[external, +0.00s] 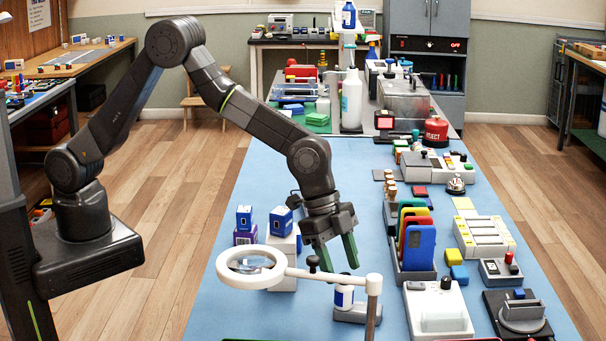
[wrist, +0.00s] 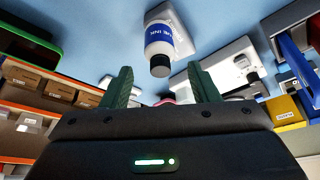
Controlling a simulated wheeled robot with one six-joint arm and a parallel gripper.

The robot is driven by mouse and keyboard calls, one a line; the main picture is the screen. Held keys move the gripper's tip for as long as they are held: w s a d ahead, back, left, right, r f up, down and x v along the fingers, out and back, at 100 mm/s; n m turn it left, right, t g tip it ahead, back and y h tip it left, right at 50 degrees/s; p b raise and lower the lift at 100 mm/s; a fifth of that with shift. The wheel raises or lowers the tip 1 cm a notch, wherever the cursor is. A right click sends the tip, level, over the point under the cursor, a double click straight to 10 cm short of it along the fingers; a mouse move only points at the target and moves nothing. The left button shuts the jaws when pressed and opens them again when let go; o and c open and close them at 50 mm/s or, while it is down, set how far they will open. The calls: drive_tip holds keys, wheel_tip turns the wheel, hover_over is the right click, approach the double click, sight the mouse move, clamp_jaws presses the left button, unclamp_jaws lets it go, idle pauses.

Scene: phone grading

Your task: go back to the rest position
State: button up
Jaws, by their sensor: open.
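My gripper (external: 338,252) hangs from my arm over the blue-topped bench, its two green fingers pointing down. The fingers are apart with nothing between them; they also show apart in the wrist view (wrist: 160,82). A small white bottle with a blue label (external: 343,297) stands on a grey holder just below the gripper. In the wrist view this bottle (wrist: 158,40), with its black cap, lies beyond the fingertips, clear of them. The cap is hard to make out in the external view.
A ring magnifier (external: 240,279) on a post (external: 373,310) stands in front of the gripper. Blue boxes (external: 281,220) stand to the left. A rack of coloured phones (external: 418,248) and several devices fill the right side.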

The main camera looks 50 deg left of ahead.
sight(347, 288)
drive_tip(key=v, duration=0.6)
drive_tip(key=x, duration=1.1)
drive_tip(key=shift+f+p, duration=0.3)
drive_tip(key=shift+p, duration=0.1)
wheel_tip(347, 288, up, 10)
drive_tip(key=shift+r+b, duration=0.25)
drive_tip(key=shift+b, duration=0.5)
drive_tip(key=w+a+n+t, duration=0.2)
drive_tip(key=w+a+n, duration=0.3)
drive_tip(key=w+a, duration=1)
drive_tip(key=w+a+f+n+y, duration=0.1)
drive_tip(key=a+f+n, duration=0.1)
drive_tip(key=a, duration=1)
drive_tip(key=w+a+f+n+t+y+b, duration=0.1)
drive_tip(key=a+n, duration=0.3)
drive_tip(key=a, duration=0.7)
drive_tip(key=w+a+f+n+t+y+b, duration=0.1)
drive_tip(key=a+f+n, duration=0.1)
drive_tip(key=a, duration=1)
drive_tip(key=shift+a+f+n, duration=0.35)
drive_tip(key=shift+a+n, duration=0.05)
